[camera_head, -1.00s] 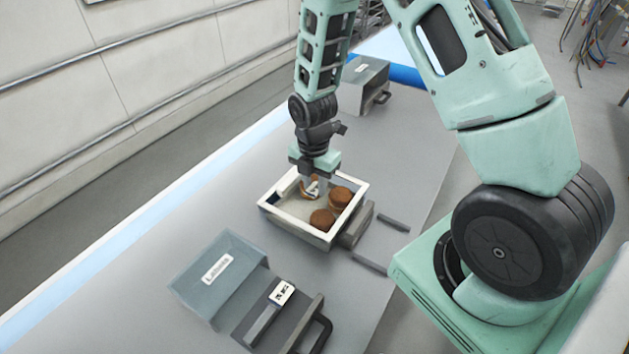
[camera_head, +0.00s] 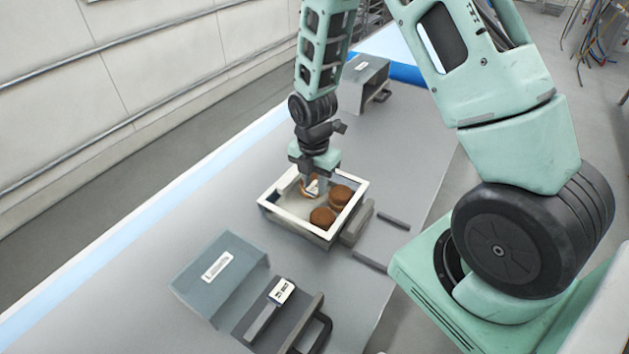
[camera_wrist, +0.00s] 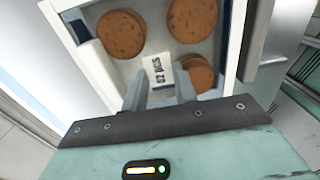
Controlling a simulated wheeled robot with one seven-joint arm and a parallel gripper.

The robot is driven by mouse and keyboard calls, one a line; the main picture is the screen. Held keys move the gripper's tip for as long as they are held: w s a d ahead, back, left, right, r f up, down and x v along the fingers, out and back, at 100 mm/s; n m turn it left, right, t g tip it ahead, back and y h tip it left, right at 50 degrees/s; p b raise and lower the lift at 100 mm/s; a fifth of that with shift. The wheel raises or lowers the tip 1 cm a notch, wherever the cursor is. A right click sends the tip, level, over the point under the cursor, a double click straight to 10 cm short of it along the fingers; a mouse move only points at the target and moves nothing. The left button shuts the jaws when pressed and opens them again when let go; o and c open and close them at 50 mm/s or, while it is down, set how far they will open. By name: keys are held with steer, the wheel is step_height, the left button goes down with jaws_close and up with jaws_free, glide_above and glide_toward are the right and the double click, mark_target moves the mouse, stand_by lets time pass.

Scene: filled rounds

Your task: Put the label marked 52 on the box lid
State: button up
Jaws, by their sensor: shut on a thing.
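My gripper (camera_head: 314,186) points down inside the white-rimmed box (camera_head: 281,222). In the wrist view its two fingers (camera_wrist: 163,85) are shut on a small white label (camera_wrist: 155,64) with dark print, which seems to read 52. The label also shows in the head view (camera_head: 312,187), partly behind the fingers. Round brown cookies (camera_wrist: 121,34) show inside the rim, beside and below the label. I cannot tell whether a clear lid lies over them or whether the label touches a surface.
A grey block with a white label (camera_head: 216,267) stands at the front left. Beside it a dark holder (camera_head: 302,322) bears another printed white label (camera_head: 281,291). A grey housing (camera_head: 362,82) stands at the back. The grey table between box and left edge is clear.

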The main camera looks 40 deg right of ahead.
steer(key=shift+f, duration=0.25)
steer(key=o, duration=0.7)
steer(key=shift+o, duration=0.2)
steer(key=o, duration=0.5)
steer(key=shift+c, duration=0.2)
steer(key=shift+r+p, duration=2.7)
steer(key=shift+r, duration=0.9)
